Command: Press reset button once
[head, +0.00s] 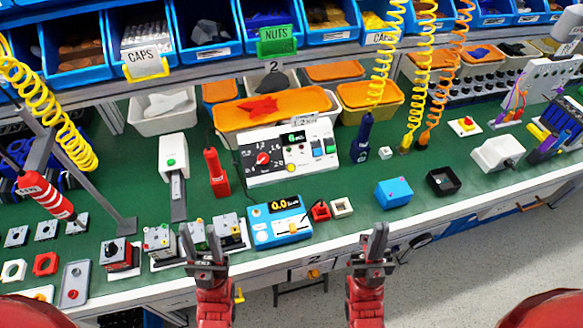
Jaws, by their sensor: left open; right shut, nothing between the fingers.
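A white control panel (290,152) stands on the green bench, with a red rotary knob, a small display, and green and blue buttons on its right side. In front of it lies a blue meter (279,220) with a lit display reading about 0.0 and small buttons. I cannot read which button is labelled reset. My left gripper (203,240) is open and empty at the bench's front edge, left of the blue meter. My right gripper (376,234) is shut and empty, in front of the bench edge, right of the meter. Neither appears to touch a button.
Small switch modules (160,243) stand left of the blue meter. A red screwdriver-like tool (216,172) stands upright left of the panel. A blue box (394,192) and a black tray (443,181) lie to the right. Coiled yellow cables (384,50) hang down. Blue bins line the back shelf.

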